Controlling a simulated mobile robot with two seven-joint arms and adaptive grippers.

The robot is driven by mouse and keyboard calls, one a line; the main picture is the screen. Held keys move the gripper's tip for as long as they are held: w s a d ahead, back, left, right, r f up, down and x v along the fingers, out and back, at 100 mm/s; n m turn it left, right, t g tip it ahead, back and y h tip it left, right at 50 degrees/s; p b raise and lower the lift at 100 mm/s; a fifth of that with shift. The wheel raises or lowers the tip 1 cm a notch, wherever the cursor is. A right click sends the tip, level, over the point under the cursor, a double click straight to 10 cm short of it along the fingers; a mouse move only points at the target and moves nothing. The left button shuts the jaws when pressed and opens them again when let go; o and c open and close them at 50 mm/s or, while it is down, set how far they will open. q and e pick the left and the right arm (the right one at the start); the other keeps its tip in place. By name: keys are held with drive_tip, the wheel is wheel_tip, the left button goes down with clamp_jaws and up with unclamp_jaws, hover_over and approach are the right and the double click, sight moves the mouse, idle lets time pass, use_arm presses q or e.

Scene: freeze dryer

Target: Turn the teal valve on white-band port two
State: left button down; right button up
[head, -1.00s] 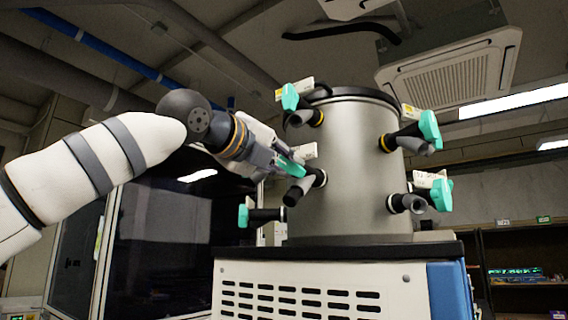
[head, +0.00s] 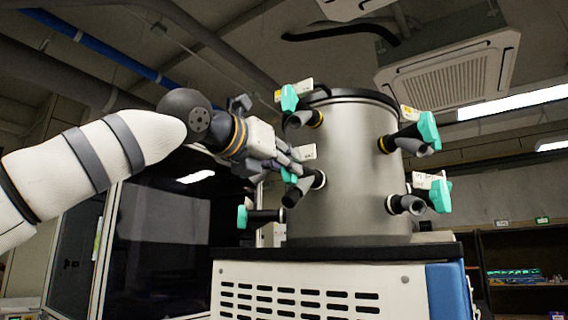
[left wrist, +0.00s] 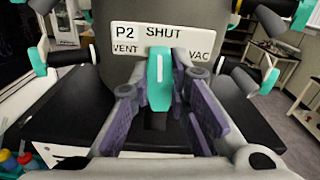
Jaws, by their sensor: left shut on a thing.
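The teal valve (left wrist: 159,80) sits in front of a white label (left wrist: 160,40) reading P2, SHUT, VENT and VAC. Its handle stands upright in the left wrist view, top just under SHUT, between VENT and VAC. My left gripper (left wrist: 158,98) has its two purple-padded fingers on either side of the handle, shut on it. In the head view my left gripper (head: 287,164) reaches the white-banded port (head: 320,180) at the drum's lower left. Only small bits of the teal handle (head: 289,176) show there behind the fingers. My right gripper is not in view.
The grey drum (head: 345,160) carries several other teal-handled ports, some yellow-banded: upper left (head: 289,97), upper right (head: 429,130), lower right (head: 441,195) and far lower left (head: 243,216). The drum stands on a white vented cabinet (head: 310,290). Neighbouring ports flank my gripper.

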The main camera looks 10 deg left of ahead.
use_arm(q)
drive_tip(key=shift+m, duration=0.5)
drive_tip(key=c, duration=1.5)
unclamp_jaws()
drive_tip(key=v, duration=1.2)
drive_tip(key=shift+f, duration=0.1)
